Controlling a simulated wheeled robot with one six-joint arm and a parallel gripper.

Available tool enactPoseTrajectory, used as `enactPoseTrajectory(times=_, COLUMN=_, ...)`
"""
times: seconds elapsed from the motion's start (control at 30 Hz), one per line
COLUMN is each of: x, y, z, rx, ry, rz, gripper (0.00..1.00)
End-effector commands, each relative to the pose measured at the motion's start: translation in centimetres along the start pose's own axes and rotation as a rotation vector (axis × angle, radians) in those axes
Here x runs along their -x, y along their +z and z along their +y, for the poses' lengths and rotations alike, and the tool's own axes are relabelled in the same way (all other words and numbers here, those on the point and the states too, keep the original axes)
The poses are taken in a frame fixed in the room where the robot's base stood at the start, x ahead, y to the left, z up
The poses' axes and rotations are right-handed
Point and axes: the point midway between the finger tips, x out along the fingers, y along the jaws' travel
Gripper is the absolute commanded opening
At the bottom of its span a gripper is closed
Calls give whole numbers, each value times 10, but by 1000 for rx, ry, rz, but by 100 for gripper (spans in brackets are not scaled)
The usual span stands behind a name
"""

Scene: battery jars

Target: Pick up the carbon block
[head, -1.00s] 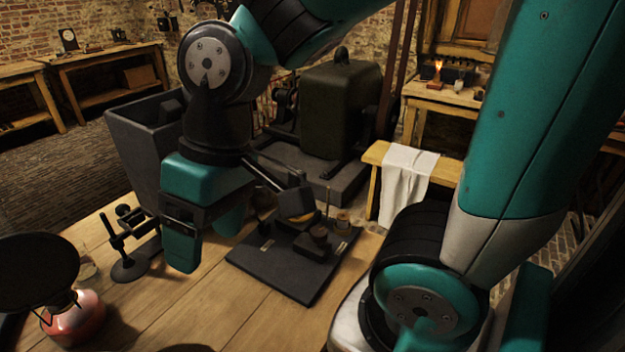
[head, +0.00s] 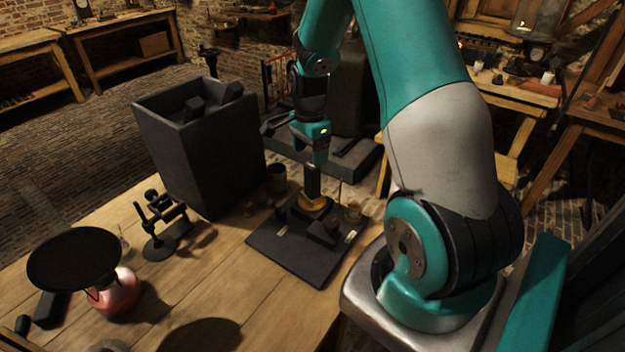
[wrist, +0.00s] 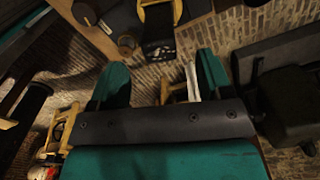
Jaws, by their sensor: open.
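My gripper (head: 318,150) is open and empty, its teal fingers hanging over the back of a dark board (head: 275,250). A dark upright piece (head: 313,180) with a brass collar (head: 314,202) stands just below it in the head view. A small dark block (head: 323,232) sits further forward on the board. Other dark blocks (head: 194,108) stick out of the tall grey bin (head: 165,150). I cannot tell which dark piece is the carbon block. In the wrist view the two fingers (wrist: 162,75) are apart, with a dark piece (wrist: 158,45) beyond them.
A black stand (head: 160,235) stands left of the board. A red-based lamp (head: 118,290) under a black disc (head: 72,258) is at the front left. The wooden table (head: 225,285) is clear between them and the board. Side benches stand at the back.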

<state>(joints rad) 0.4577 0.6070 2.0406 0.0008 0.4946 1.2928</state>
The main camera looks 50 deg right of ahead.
Motion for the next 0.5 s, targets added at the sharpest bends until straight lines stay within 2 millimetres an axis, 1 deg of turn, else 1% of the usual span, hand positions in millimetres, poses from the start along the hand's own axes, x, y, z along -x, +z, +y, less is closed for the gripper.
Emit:
enactPoseTrajectory(times=0.03, x=-8, y=0, z=1, rx=1, ry=5, rz=-2, gripper=72)
enactPoseTrajectory(times=0.1, x=-18, y=0, z=1, rx=1, ry=4, rz=-1, gripper=72)
enactPoseTrajectory(times=0.37, x=-37, y=-1, z=1, rx=2, ry=3, rz=-2, gripper=72)
enactPoseTrajectory(times=0.5, x=-56, y=-4, z=3, rx=2, ry=5, rz=-2, gripper=72)
